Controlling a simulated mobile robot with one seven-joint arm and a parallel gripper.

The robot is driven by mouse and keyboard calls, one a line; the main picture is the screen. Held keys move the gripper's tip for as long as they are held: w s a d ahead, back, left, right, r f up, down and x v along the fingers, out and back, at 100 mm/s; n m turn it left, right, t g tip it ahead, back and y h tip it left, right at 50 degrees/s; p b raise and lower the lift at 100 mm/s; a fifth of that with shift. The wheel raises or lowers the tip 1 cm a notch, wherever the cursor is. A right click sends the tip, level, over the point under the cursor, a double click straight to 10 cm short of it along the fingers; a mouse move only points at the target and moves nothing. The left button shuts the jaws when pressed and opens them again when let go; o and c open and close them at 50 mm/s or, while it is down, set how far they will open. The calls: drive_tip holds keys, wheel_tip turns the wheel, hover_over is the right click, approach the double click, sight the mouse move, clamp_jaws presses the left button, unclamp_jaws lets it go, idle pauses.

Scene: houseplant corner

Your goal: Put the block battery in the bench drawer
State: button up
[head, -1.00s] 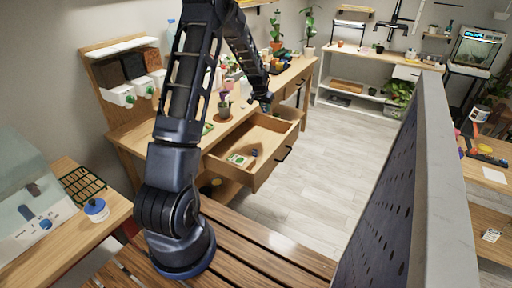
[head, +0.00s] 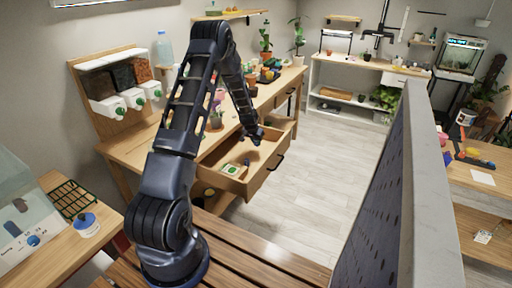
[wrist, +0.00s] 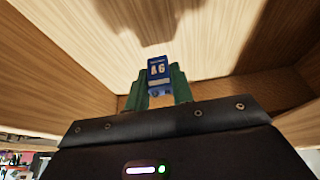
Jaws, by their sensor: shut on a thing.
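The bench drawer (head: 262,178) is pulled open from the wooden bench. My gripper (head: 256,140) is over the open drawer in the head view, towards its back right part. In the wrist view, my gripper's green fingers (wrist: 158,92) are shut on the block battery (wrist: 159,66), a small blue block with pale lettering. Pale wood and a shadow lie beyond it, with brown drawer walls (wrist: 245,95) around. I cannot tell the exact gap between battery and drawer floor. The battery is too small to make out in the head view.
A green and white packet (head: 231,169) and a small dark blue item (head: 246,162) lie in the drawer's near part. Potted plants and dispensers (head: 134,97) stand on the bench. A grey panel (head: 400,190) rises at right. The floor beyond the drawer is clear.

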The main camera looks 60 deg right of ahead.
sight(256, 145)
drive_tip(key=shift+f, duration=1.65)
drive_tip(key=shift+f, duration=0.1)
drive_tip(key=o, duration=1)
drive_tip(key=v, duration=1.2)
